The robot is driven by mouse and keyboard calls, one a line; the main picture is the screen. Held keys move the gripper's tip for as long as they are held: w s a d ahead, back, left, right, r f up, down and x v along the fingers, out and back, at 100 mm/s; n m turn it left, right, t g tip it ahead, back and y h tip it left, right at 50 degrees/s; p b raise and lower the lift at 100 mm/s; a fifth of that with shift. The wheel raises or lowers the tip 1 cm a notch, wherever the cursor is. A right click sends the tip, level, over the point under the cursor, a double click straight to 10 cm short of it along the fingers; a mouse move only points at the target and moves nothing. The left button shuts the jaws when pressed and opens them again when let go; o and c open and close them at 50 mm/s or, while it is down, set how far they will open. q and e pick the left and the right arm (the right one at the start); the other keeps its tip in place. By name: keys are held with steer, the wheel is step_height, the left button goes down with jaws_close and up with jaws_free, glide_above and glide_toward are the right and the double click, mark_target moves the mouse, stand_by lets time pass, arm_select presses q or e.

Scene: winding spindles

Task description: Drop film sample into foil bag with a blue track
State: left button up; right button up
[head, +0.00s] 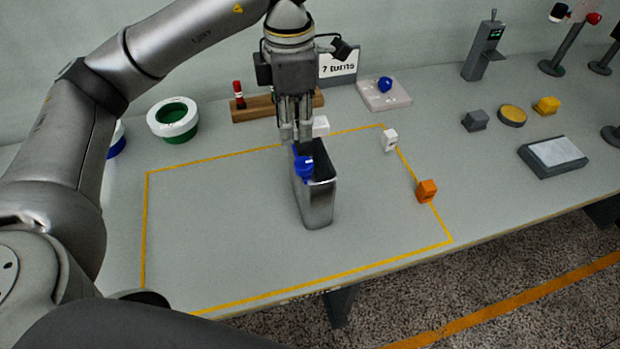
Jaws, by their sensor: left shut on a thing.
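The foil bag (318,205) stands upright inside the yellow outline on the table. It is silvery, with a dark open top. A small blue piece (304,166) shows at the left of its mouth; I cannot tell whether it is the bag's track or a separate thing. My left gripper (296,138) points down just above the bag's left rear edge. Its fingers are shut on what looks like the blue piece; the contact is small and unclear. I cannot make out a film sample for certain. My right gripper is not in view.
A white cube (321,126) sits behind the bag. Another white cube (390,139) and an orange cube (427,191) lie to the right. A green-and-white ring (173,112) and a wooden rack (254,110) stand behind. The outlined area left of the bag is clear.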

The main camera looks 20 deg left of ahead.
mark_target(295, 138)
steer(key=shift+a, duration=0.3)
arm_select(q)
steer(key=shift+f, duration=0.15)
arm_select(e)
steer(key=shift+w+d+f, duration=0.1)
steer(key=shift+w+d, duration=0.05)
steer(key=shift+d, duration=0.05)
arm_select(q)
steer(key=shift+f+b, duration=0.5)
steer(key=shift+b, duration=0.05)
steer(key=shift+f+b, duration=1.3)
steer(key=shift+f, duration=0.2)
steer(key=o, duration=0.4)
steer(key=shift+r, duration=0.1)
steer(key=o, duration=0.4)
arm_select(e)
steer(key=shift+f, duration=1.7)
arm_select(q)
steer(key=shift+o, duration=0.2)
